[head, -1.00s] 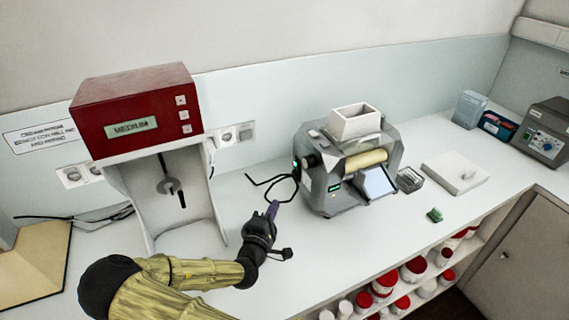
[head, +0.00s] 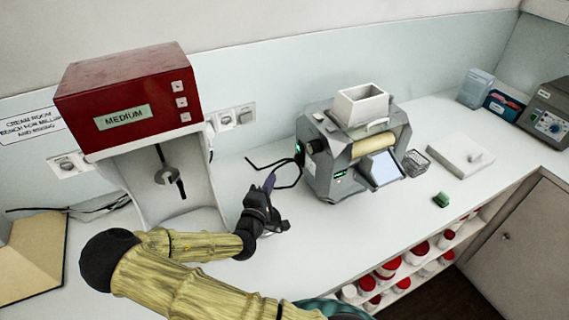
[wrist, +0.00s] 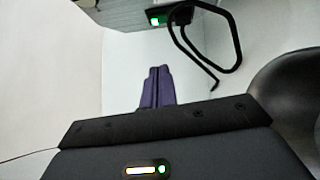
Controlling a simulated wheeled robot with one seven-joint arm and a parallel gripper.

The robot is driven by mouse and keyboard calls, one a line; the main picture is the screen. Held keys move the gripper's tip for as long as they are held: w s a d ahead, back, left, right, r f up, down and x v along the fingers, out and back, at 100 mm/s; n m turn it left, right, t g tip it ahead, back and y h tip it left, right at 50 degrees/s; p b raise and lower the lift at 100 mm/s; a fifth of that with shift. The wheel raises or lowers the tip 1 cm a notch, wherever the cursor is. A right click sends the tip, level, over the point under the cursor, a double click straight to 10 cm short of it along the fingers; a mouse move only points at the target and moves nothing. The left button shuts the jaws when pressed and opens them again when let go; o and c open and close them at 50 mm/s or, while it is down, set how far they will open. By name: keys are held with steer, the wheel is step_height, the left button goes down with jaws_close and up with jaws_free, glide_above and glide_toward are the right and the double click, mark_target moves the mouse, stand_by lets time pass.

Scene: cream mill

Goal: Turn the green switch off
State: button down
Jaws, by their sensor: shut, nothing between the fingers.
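The green switch (head: 298,149) is a small lit spot on the left side of the grey roller mill (head: 322,178). In the wrist view the green switch (wrist: 155,21) glows near the top edge, on the mill's side panel. I cannot tell the position of its rocker. My gripper (head: 268,184) is in front and to the left of the switch, apart from it, over the white bench. In the wrist view the purple fingers of my gripper (wrist: 158,72) are together with nothing between them, pointing up toward the panel below the switch.
A red-topped machine (head: 125,95) stands at the left. A green object (head: 441,200) and a white slab (head: 452,154) lie at the right. The bench front is clear.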

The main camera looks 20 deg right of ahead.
mark_target(299, 149)
steer(key=p+x, duration=0.2)
steer(key=x, duration=0.2)
steer(key=s+d+p+x, duration=0.1)
steer(key=x, duration=0.3)
steer(key=s+d+p+x, duration=0.1)
steer(key=p+x, duration=0.1)
steer(key=x, duration=0.2)
steer(key=shift+w+d+r+p, duration=0.15)
steer(key=shift+w+d+p, duration=0.05)
steer(key=shift+w+p, duration=0.1)
steer(key=shift+w+a, duration=0.1)
steer(key=shift+a, duration=0.05)
